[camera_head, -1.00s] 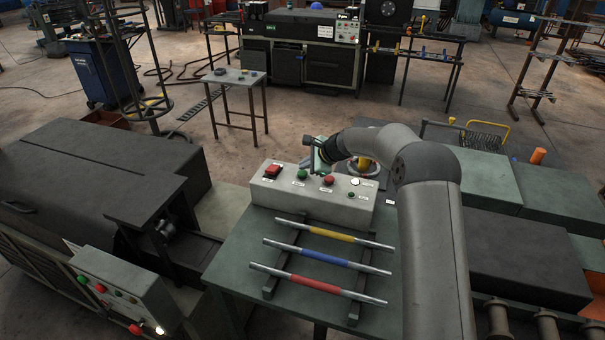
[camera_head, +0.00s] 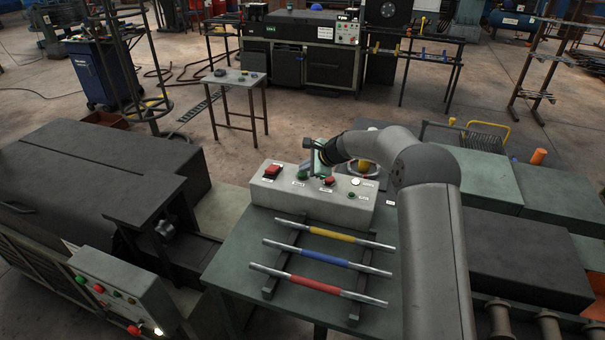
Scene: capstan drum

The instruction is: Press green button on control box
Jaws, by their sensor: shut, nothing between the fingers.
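The control box (camera_head: 278,192) is a light grey box with a sloped top, standing at the back of the green table. Its green button (camera_head: 302,175) sits left of the middle of the top, between a large red button (camera_head: 272,171) and a small red button (camera_head: 329,181). My gripper (camera_head: 309,169) is shut and empty, with its tips right at the green button, partly covering it. I cannot tell whether the tips touch the button or whether it is pressed down. A white button (camera_head: 355,182) is at the right of the box.
Three rods with yellow, blue (camera_head: 318,257) and red middles lie on a dark rack in front of the box. My arm stands to the right of them. Another control box (camera_head: 120,282) with green and red buttons is at the lower left. Dark machines flank the table.

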